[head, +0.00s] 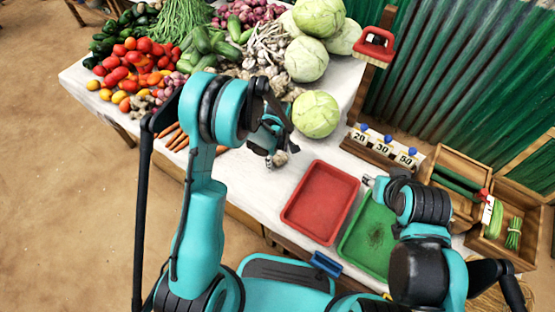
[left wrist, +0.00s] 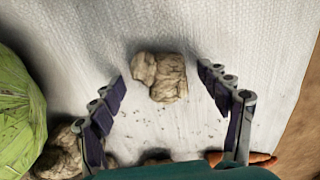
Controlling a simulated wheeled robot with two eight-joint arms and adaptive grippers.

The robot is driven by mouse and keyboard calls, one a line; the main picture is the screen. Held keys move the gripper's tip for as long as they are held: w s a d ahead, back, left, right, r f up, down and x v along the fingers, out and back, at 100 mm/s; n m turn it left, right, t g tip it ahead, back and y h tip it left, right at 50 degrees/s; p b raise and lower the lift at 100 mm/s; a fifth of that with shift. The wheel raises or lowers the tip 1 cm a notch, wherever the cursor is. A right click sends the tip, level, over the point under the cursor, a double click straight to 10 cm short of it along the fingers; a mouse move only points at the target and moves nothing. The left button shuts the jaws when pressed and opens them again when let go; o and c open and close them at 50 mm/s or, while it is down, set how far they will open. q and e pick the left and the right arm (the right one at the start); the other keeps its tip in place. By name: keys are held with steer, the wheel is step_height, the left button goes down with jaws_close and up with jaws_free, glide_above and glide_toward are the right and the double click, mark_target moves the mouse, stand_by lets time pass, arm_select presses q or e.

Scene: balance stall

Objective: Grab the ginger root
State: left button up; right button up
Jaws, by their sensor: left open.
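A pale, knobbly ginger root (left wrist: 162,77) lies on the white table cloth in the left wrist view. My left gripper (left wrist: 161,80) is open, with one finger on each side of the root and a gap on both sides. In the head view the root (head: 280,158) shows as a small pale lump at the tips of my left gripper (head: 270,156), partly hidden by it. My right gripper (head: 369,181) hangs near the red and green trays; its jaws are too small to judge.
More ginger-like roots (left wrist: 62,152) and a cabbage (left wrist: 18,115) lie close by. A red tray (head: 320,190) and a green tray (head: 357,255) stand to the right. Heaped vegetables fill the back of the table. Bare cloth lies beyond the root in the wrist view.

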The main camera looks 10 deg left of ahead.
arm_select(q)
steer(key=c, duration=1.2)
steer(key=shift+r, duration=0.2)
